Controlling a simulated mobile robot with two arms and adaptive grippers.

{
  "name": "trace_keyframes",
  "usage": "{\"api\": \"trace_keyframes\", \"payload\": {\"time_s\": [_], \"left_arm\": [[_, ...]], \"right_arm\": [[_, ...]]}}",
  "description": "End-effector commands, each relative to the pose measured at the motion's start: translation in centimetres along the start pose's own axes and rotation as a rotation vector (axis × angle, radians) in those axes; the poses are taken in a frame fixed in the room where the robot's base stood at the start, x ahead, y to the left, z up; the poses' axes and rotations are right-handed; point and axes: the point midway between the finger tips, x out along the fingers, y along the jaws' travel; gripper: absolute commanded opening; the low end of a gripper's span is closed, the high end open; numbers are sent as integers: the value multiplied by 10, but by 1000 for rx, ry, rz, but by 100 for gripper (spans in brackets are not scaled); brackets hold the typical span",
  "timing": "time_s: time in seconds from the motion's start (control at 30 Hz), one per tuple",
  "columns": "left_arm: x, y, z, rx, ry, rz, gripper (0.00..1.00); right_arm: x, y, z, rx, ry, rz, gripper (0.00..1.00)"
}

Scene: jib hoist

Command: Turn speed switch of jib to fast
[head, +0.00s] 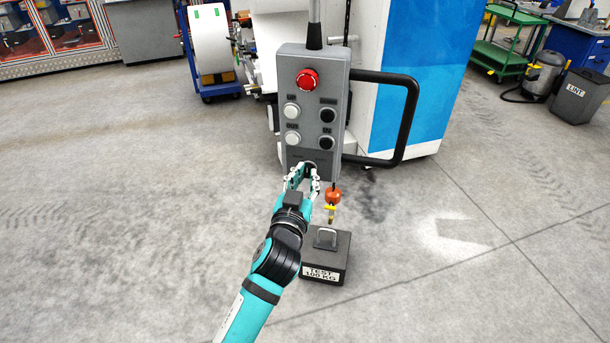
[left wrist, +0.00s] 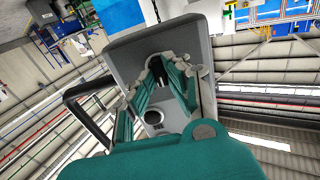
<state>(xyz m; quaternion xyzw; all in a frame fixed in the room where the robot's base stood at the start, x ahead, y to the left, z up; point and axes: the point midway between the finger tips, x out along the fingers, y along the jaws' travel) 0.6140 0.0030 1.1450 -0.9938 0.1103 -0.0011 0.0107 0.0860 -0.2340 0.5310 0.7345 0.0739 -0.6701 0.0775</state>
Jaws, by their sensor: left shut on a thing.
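The grey jib pendant (head: 308,105) hangs upright in the head view, with a red stop button (head: 307,80) and two white and two black push buttons. The speed switch (head: 310,165) is at the lower end of its face, mostly hidden by my fingers. My left gripper (head: 308,174) reaches up from below and is shut on the switch. In the left wrist view the left gripper's fingers (left wrist: 166,75) lie against the pendant (left wrist: 200,38); the switch's pointing direction cannot be read. My right gripper is not in view.
A black handle (head: 408,120) sticks out from the pendant's right side. An orange hook (head: 333,195) hangs above a dark 100 kg test weight (head: 325,258) on the floor. A blue and white cabinet (head: 415,80) stands behind. Floor is clear left and right.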

Motion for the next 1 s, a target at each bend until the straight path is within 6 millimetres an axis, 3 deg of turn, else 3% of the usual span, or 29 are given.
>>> {"api": "trace_keyframes", "payload": {"time_s": [0.6, 1.0], "left_arm": [[0, 1, -1, 554, 0, 1, 0], [0, 1, 0, 748, 1, 0, 0]], "right_arm": [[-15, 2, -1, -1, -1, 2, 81], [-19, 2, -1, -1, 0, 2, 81]]}}
